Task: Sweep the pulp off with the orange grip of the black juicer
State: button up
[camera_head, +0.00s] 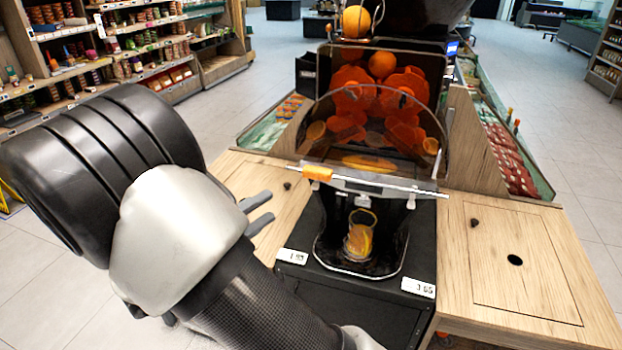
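The black juicer (326,197) stands in the middle on a dark cabinet, with orange parts behind a clear cover. Its orange grip (317,173) sits at the left end of a thin metal rod that runs across the juicer's front, below the cover. Orange-yellow matter (368,163), which may be pulp, shows behind the rod. My gripper (268,210) is to the left of the juicer, below and left of the orange grip and apart from it. Its two grey fingers show with a gap between them and nothing in it. My arm hides the rest of the gripper.
A glass (360,236) with orange contents stands under the juicer's spout. A wooden counter (520,250) with a small dark hole lies at right, and another wooden top at left. Price tags (292,256) line the cabinet's front edge. Stocked shelves stand back left.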

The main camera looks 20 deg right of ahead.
aim_at(314, 176)
jog(key=b+x, duration=0.1)
jog(key=x, duration=1.5)
grip_shut()
